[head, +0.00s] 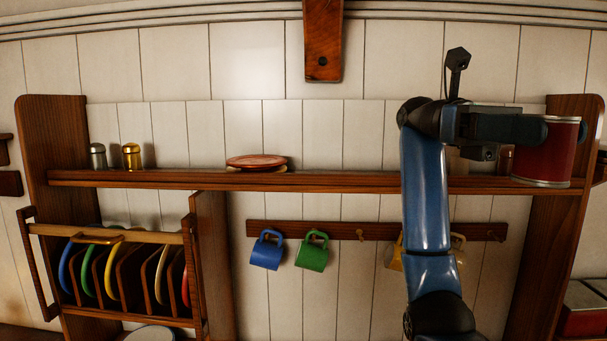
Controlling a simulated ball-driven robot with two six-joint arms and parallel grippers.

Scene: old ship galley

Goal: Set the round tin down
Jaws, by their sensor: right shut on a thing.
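The round tin (543,158) is dark red with pale metal rims and is upright at the right end of the wooden shelf (340,181). My right gripper (550,130) is shut on the tin near its upper part, with a dark finger on its left and a fingertip showing at its right edge. The tin's base overlaps the shelf's front edge in the picture. I cannot tell whether it touches the shelf or hangs in front of it. My left gripper is not in view.
The shelf holds a grey shaker (97,156), a brass shaker (131,156) and a reddish plate (256,161). Its stretch right of the plate looks clear up to my arm. Blue (266,252) and green (312,253) mugs hang below. A plate rack (110,233) stands lower left.

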